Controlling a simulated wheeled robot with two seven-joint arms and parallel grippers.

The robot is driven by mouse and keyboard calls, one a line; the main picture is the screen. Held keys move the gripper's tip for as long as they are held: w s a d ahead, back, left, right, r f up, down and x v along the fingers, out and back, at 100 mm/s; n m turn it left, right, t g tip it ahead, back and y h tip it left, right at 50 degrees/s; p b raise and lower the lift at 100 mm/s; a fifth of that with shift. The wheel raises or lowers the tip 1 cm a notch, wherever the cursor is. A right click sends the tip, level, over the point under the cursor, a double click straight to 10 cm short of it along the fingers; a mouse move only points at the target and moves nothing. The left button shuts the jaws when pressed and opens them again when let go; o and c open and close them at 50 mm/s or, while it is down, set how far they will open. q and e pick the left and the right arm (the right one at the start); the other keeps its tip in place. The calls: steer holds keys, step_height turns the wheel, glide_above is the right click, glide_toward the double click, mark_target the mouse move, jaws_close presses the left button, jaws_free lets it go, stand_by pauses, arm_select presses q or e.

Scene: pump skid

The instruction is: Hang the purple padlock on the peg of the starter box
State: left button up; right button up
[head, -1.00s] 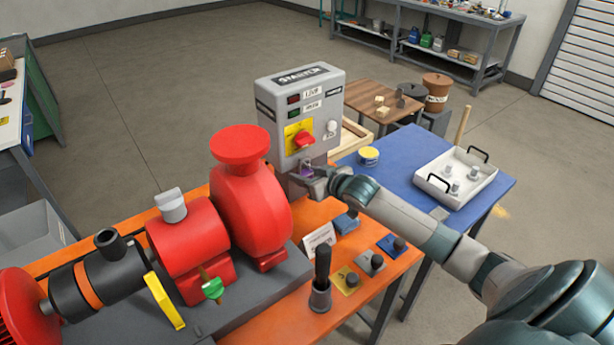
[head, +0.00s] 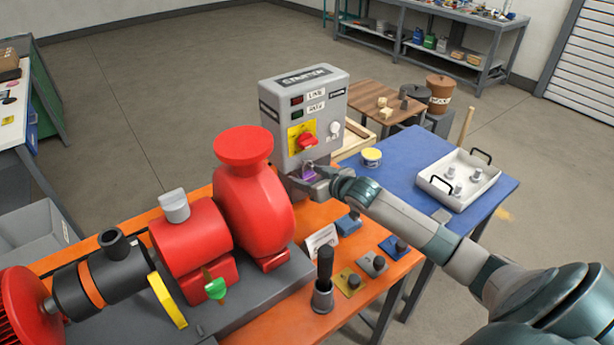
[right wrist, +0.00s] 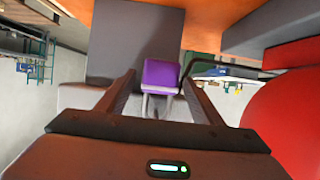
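The grey starter box (head: 345,97) stands at the far end of the orange bench, with a red switch on a yellow plate. The purple padlock (head: 309,173) is at the lower front of the box. In the right wrist view the padlock (right wrist: 160,75) shows its purple body and part of its grey shackle. My right gripper (head: 314,180) is at the padlock. Its fingers (right wrist: 158,88) stand apart on either side of the body, with a gap visible at the left. I cannot make out the peg or whether the shackle is around it. My left gripper is not in view.
A red pump (head: 255,200) stands close left of the box. A small white sign (head: 321,242) and coloured blocks lie nearer on the bench. A blue table (head: 405,160) with a white tray (head: 440,185) is at the right.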

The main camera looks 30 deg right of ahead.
steer(key=shift+s, duration=0.15)
steer(key=shift+s+r, duration=0.1)
steer(key=shift+s, duration=0.4)
steer(key=b+v, duration=0.4)
steer(key=v, duration=1.2)
steer(key=shift+r, duration=0.1)
